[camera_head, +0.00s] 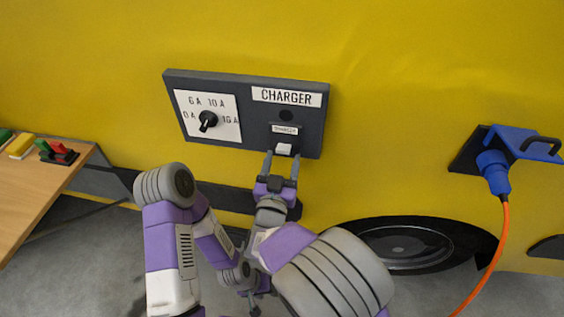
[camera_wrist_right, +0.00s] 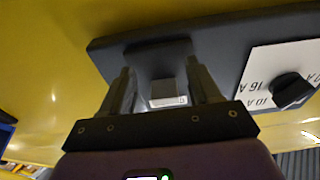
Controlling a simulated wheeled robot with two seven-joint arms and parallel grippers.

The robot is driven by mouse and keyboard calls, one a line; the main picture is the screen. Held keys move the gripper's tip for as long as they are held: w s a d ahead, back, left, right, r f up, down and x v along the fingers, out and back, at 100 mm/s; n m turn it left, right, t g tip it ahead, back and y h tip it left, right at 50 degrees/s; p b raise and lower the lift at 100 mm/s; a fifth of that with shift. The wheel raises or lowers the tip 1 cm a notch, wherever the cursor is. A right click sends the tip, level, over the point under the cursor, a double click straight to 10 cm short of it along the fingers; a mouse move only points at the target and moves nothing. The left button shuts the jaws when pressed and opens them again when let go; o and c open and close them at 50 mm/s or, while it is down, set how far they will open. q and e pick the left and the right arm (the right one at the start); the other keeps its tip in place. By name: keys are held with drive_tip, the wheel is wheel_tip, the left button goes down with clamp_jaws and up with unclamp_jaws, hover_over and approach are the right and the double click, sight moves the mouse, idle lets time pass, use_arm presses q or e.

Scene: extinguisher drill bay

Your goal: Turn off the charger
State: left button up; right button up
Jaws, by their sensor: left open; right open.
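The charger panel (camera_head: 255,143) is a dark grey box on the yellow wall, labelled CHARGER. It has a white rocker switch (camera_head: 284,149) under a small label, with a dark round spot above. My right gripper (camera_head: 282,160) is open just below the switch. In the right wrist view the switch (camera_wrist_right: 168,93) sits between the open fingers; I cannot tell whether they touch it. A black dial knob (camera_head: 207,121) sits on a white plate marked 0 A to 16 A; its exact setting is unclear. My left gripper (camera_head: 256,299) is low, away from the panel, partly hidden by my arms.
A blue plug (camera_head: 494,172) with an orange cable (camera_head: 494,255) sits in a socket at the right. A wooden table (camera_head: 30,195) at the left carries coloured clamps (camera_head: 57,152). A wheel (camera_head: 402,245) shows below the yellow body.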

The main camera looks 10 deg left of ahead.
drive_tip(key=s+p, duration=0.1)
drive_tip(key=s, duration=0.6)
drive_tip(key=shift+s+f, duration=0.25)
drive_tip(key=shift+f, duration=0.2)
drive_tip(key=shift+a+f, duration=0.1)
